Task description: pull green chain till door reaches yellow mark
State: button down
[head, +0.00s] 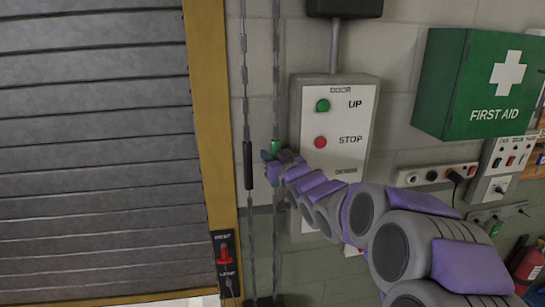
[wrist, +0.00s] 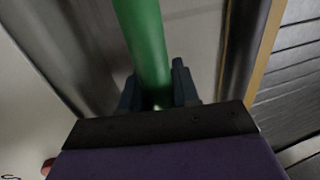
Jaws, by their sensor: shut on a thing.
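The green chain grip (head: 275,146) is a short green sleeve on the right strand of a hanging chain beside the door. My gripper (head: 271,160) is shut on it. In the wrist view the green sleeve (wrist: 145,40) runs between the two dark fingers of my gripper (wrist: 158,92). The grey slatted roller door (head: 95,130) fills the left of the head view. A yellow strip shows along its lower edge, with a bright patch below at the right. A yellow post (head: 210,100) borders the door. I cannot make out a separate yellow mark.
The left chain strand carries a black sleeve (head: 248,165). A control box (head: 365,115) with UP and STOP buttons is just right of the chain, behind my arm. A red-handled switch (head: 225,255) is on the post. A green first aid box (head: 440,85) and sockets are farther right.

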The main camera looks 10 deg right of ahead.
notch_tip(320, 180, down, 13)
jog(key=b, duration=0.4)
jog(key=shift+f, duration=0.2)
jog(key=shift+r, duration=0.1)
jog(key=c, duration=0.9)
grip_release()
jog(key=shift+r, duration=0.1)
jog(key=b, duration=0.5)
send_near(276, 200)
jog(key=a+v, duration=0.1)
jog(key=v, duration=0.1)
jog(key=shift+s+d+b, duration=0.4)
jog(key=shift+s+d, duration=0.05)
jog(key=shift+s, duration=0.2)
jog(key=shift+s+d+b, duration=0.4)
jog(key=shift+s, duration=0.25)
